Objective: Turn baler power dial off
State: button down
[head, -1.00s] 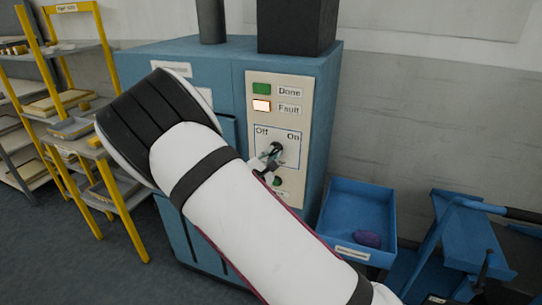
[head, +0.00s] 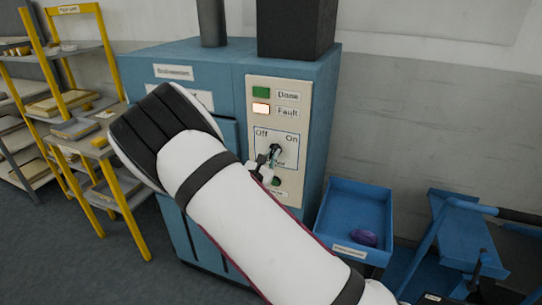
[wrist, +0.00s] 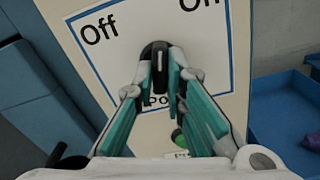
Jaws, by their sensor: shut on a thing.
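The power dial is a black knob (wrist: 158,52) with a pale mark, on a cream panel inside a blue-outlined square. "Off" is printed to its upper left and "On" to its upper right. The knob stands roughly upright between the two words in the wrist view. My gripper (wrist: 164,74) is shut on the knob, with one teal-padded finger on each side. In the head view the dial (head: 277,148) sits on the baler's front panel, partly covered by my gripper (head: 271,161). My arm covers part of the blue baler (head: 220,75).
A green lamp (head: 261,92) and a lit fault lamp (head: 261,109) sit above the dial; a green button (head: 275,181) sits below. A blue bin (head: 338,205) holding a purple item (head: 363,238) stands right. A yellow-framed shelf (head: 112,60) stands left.

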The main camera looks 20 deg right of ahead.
jog(key=n+p, duration=0.2)
jog(key=n, duration=1)
jog(key=shift+s+f, duration=0.1)
jog(key=shift+n, duration=0.3)
dwell(0.3)
jog(key=c, duration=1.6)
grip_release()
jog(key=shift+c, duration=0.2)
jog(key=v, duration=1.2)
